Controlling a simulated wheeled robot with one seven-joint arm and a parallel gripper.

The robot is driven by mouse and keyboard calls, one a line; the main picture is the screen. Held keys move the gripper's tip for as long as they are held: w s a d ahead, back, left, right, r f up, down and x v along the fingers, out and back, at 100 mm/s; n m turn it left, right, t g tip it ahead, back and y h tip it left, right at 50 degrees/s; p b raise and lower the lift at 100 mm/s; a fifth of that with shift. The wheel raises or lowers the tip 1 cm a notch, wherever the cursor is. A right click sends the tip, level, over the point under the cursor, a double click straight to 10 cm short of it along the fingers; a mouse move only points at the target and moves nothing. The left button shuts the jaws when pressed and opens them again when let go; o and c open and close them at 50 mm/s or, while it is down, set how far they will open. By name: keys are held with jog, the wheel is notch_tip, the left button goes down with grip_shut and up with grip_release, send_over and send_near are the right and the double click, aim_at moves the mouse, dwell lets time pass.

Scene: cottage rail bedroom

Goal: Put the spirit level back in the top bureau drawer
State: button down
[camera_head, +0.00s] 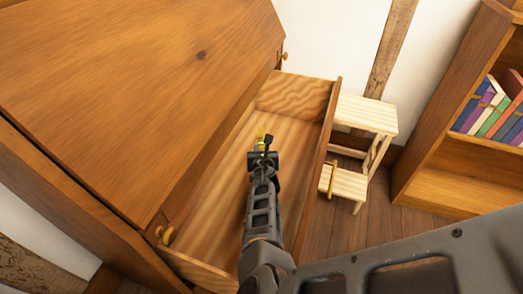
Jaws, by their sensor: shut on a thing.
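The top bureau drawer (297,95) is pulled open from the wooden bureau (150,90), and its pale interior shows. My gripper (265,145) is over the open drawer, around the middle of its length. It is shut on the spirit level (260,134), of which only a small yellow part shows past the jaws. The rest of the level is hidden by the gripper. I cannot tell whether the level touches the drawer floor or is held above it.
A pale wooden step stool (366,112) stands on the floor just right of the drawer front. A bookcase (450,145) with several books (492,107) stands at the right. The bureau's body and slanted lid border the drawer on the left. The drawer floor around my gripper looks empty.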

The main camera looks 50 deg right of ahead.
jog(key=c, duration=0.9)
grip_release()
jog(key=shift+r+p, duration=0.45)
jog(key=shift+r, duration=0.15)
jog(key=shift+s+a+r, duration=0.1)
jog(key=shift+a+r, duration=0.05)
jog(key=shift+r, duration=0.1)
jog(key=shift+p+v, duration=2.65)
jog(key=shift+v, duration=3.05)
jog(key=shift+s+f, duration=0.15)
